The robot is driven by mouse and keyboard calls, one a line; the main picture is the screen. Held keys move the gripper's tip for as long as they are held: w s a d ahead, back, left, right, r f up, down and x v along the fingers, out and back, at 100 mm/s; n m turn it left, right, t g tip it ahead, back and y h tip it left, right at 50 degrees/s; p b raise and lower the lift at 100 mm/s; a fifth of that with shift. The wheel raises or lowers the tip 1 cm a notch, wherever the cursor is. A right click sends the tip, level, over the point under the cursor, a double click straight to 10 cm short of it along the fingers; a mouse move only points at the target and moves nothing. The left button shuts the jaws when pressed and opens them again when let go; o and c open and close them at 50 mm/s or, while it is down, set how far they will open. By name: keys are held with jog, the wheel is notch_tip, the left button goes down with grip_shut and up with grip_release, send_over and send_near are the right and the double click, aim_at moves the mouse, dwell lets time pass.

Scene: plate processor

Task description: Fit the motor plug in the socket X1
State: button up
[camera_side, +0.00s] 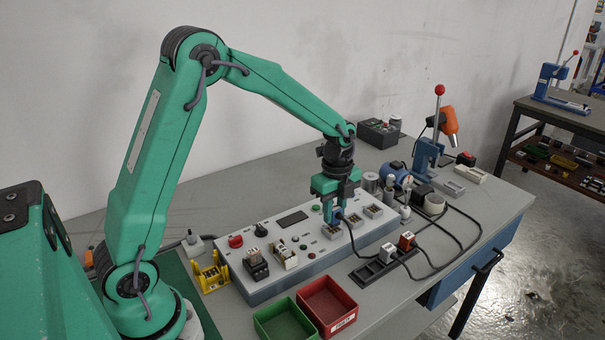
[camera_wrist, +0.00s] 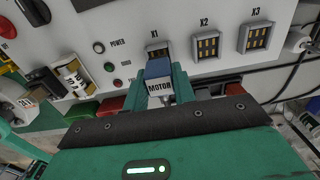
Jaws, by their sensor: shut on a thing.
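My gripper (camera_side: 335,212) is shut on the motor plug and points down over the white panel box. In the wrist view the plug (camera_wrist: 158,70) has a blue body and a white label reading MOTOR, between my green fingers (camera_wrist: 157,88). Socket X1 (camera_wrist: 155,49) lies just beyond the plug's far end, its upper part showing. The plug hides its lower part, so I cannot tell whether the plug touches or enters it. In the side view X1 (camera_side: 331,231) is partly hidden under my gripper.
Sockets X2 (camera_wrist: 207,45) and X3 (camera_wrist: 256,38) sit to the right of X1 and look empty. Red (camera_side: 328,306) and green (camera_side: 284,324) bins stand front left. Black cables run at right.

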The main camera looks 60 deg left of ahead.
jog(key=shift+f, duration=1.3)
dwell(0.7)
jog(key=o, duration=1.1)
jog(key=shift+r, duration=0.15)
jog(key=shift+r, duration=3.8)
